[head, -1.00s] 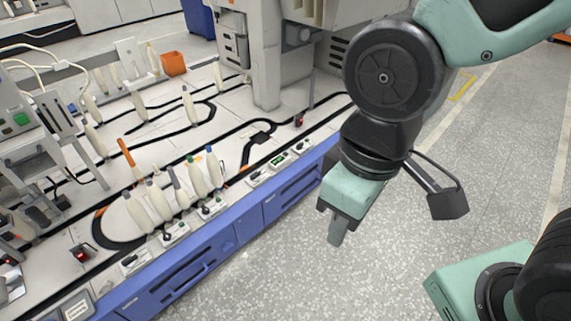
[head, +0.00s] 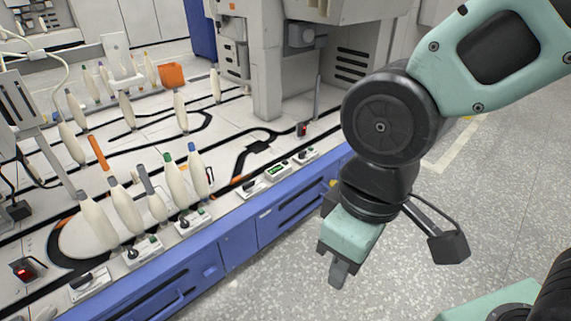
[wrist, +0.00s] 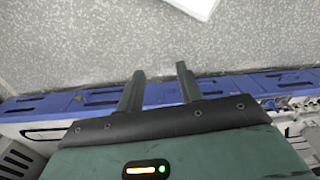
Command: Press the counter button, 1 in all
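A small pale box with a green display (head: 278,171), which looks like the counter, sits at the front edge of the bench, right of centre. A button on it is too small to make out. My gripper (head: 338,276) hangs over the floor in front of the bench, to the right of the box and apart from it, pointing down. In the wrist view my gripper (wrist: 158,74) shows two fingers spread apart with nothing between them. I cannot pick out the counter in the wrist view.
The white bench top (head: 225,140) carries several pale bobbins (head: 178,185) at left and small switch boxes along its front edge. A red-lit device (head: 302,129) stands behind the counter. Blue drawers (head: 285,205) face me. The grey floor (head: 300,270) before them is clear.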

